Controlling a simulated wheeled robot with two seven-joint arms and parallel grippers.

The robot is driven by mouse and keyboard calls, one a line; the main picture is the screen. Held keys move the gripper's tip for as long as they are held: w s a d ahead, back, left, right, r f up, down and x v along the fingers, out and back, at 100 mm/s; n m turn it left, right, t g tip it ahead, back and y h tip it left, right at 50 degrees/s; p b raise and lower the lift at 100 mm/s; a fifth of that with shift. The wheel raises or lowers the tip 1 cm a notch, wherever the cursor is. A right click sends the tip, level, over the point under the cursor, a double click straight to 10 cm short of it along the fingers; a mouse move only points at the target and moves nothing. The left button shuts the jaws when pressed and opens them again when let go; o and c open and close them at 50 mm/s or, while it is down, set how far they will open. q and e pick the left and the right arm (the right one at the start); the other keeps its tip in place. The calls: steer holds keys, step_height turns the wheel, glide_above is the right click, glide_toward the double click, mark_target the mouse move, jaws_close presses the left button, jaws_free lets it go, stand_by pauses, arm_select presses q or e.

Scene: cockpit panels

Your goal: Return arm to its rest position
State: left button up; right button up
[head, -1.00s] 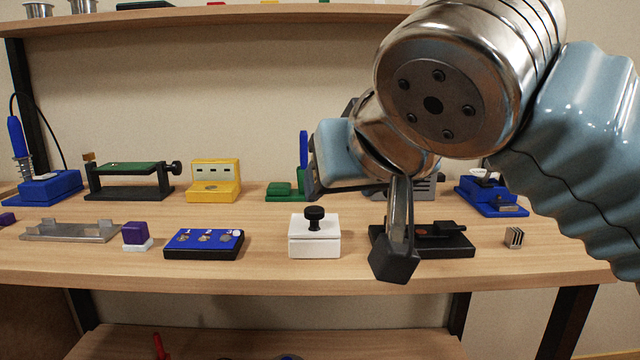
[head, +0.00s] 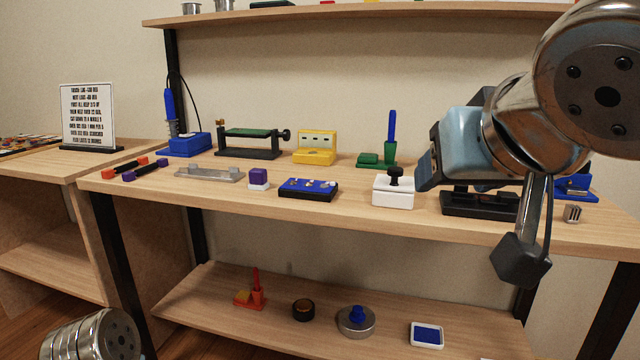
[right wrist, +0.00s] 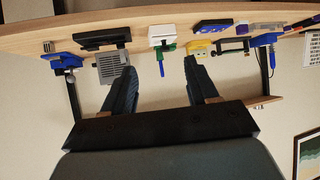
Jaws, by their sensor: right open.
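My right arm (head: 575,90) comes in from the right edge of the head view, bent, in front of the workbench (head: 340,212). A dark finger of my right gripper (head: 428,168) shows beyond the blue-grey wrist housing, beside the white box with a black knob (head: 393,190). In the right wrist view the two dark fingers (right wrist: 163,88) are spread wide with nothing between them. The bench shows upside down beyond them, and the fingers appear clear of it. My left gripper is not in view.
The bench holds a blue soldering stand (head: 187,145), a green-topped holder (head: 250,142), a yellow block (head: 316,147), a blue switch box (head: 308,189) and a black fixture (head: 478,204). A lower shelf (head: 210,300) holds several items. A sign (head: 88,115) stands at left.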

steer(key=w+a+f+n+g+y+p, duration=0.15)
steer(key=w+a+f, duration=0.25)
steer(key=w+f, duration=0.4)
steer(key=w+a+f+n+g+y, duration=0.1)
steer(key=w+a+f+n+g, duration=0.3)
steer(key=f, duration=0.7)
steer(key=w+a+f+m+g+y+p, duration=0.1)
steer(key=w+f+m+g+y+p, duration=0.15)
steer(key=f, duration=1.75)
steer(key=s+d+f+m+g+p, duration=0.1)
steer(key=s+f, duration=0.3)
steer(key=f, duration=0.6)
steer(key=s+d+f+m+g, duration=0.1)
steer(key=s+f, duration=0.3)
steer(key=f, duration=0.6)
steer(key=s+d+f+m+p, duration=0.1)
steer(key=s+d+f, duration=0.3)
steer(key=s+f, duration=0.4)
steer(key=s+m, duration=0.1)
steer(key=s, duration=0.2)
steer(key=shift+d+f+m+h, duration=0.3)
